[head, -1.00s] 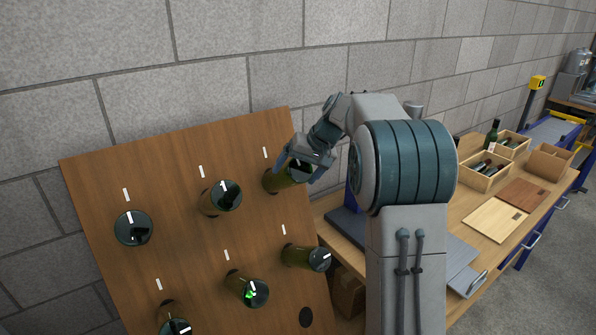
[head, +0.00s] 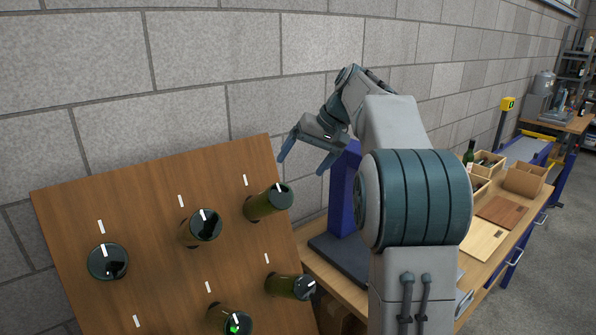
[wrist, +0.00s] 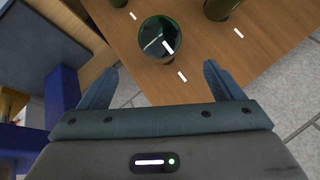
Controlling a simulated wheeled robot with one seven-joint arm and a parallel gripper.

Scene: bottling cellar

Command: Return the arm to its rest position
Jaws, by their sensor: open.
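My gripper (head: 305,156) is open and empty in the head view, raised above and to the right of the wooden bottle rack (head: 150,245). Its two fingers also show in the wrist view (wrist: 160,85), spread apart with nothing between them. The nearest green bottle (head: 268,203) sticks out of the rack's upper right hole, below the gripper and apart from it. In the wrist view that bottle's round base (wrist: 160,38), with a white mark, lies beyond the fingertips. My arm is bent, with its forearm reaching up and left.
Several other green bottles (head: 203,226) stick out of the rack. A grey block wall (head: 210,70) stands close behind. A dark blue column (head: 343,195) rises from the workbench (head: 340,285) behind my arm. Boards (head: 502,211) and wooden crates (head: 525,178) lie on the bench to the right.

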